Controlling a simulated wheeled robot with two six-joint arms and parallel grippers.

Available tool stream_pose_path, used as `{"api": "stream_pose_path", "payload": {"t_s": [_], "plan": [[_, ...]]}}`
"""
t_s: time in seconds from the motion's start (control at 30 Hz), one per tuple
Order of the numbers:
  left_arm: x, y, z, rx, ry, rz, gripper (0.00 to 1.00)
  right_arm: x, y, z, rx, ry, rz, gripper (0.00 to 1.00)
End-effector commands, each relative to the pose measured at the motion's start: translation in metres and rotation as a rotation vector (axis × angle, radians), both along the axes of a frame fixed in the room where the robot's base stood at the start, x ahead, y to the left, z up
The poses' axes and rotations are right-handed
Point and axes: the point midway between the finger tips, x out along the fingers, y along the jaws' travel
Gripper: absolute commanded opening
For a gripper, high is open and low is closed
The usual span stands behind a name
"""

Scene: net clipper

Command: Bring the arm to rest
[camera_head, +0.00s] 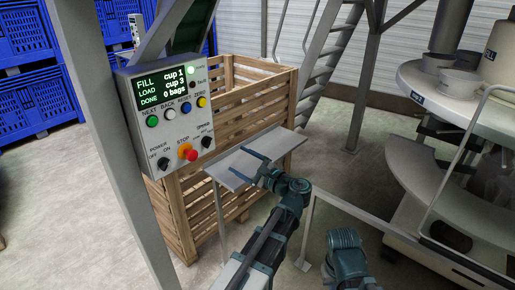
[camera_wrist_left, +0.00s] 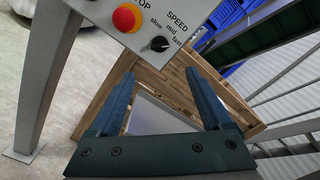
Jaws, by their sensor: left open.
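My left gripper (camera_head: 243,161) is open and empty in the head view, over the grey metal shelf (camera_head: 285,141) in front of the control box (camera_head: 140,92). In the left wrist view its two fingers (camera_wrist_left: 160,80) stand wide apart with nothing between them. The box carries a red stop button (camera_head: 191,154), a power knob (camera_head: 163,164) and a speed knob (camera_head: 206,141), which also shows in the wrist view (camera_wrist_left: 159,44). The fingers look apart from the box. Part of my right arm (camera_head: 346,255) shows at the lower middle; its gripper is not visible.
A wooden slatted crate (camera_head: 245,85) stands behind the box and shelf. A grey post (camera_head: 95,110) rises at the left. A round machine (camera_head: 445,85) with cups and a rail (camera_head: 400,238) stand to the right. Blue crates (camera_head: 30,45) are stacked at the back left.

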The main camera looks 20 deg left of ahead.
Motion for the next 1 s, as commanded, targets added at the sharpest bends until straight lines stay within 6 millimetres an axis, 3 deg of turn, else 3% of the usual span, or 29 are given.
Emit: {"api": "stream_pose_path", "payload": {"t_s": [0.2,0.37,0.5,0.7,0.9,1.0], "plan": [[-0.007,-0.003,-0.009,-0.066,-0.018,0.004,0.82,0.000,0.000,0.003,0.000,0.000,0.000,0.00],[-0.040,-0.025,-0.054,-0.378,-0.094,0.050,0.82,0.000,0.000,0.014,0.000,0.000,0.000,0.00],[-0.082,-0.068,-0.106,-0.742,-0.151,0.159,0.82,0.000,0.000,0.025,0.000,0.000,0.000,0.00],[-0.148,-0.148,-0.155,-1.175,-0.155,0.391,0.82,0.000,0.000,0.038,0.000,0.000,0.000,0.00],[-0.199,-0.210,-0.169,-1.417,-0.108,0.594,0.82,0.000,0.000,0.046,0.000,0.000,0.000,0.00],[-0.211,-0.226,-0.171,-1.472,-0.090,0.652,0.82,0.000,0.000,0.047,0.000,0.000,0.000,0.00]]}}
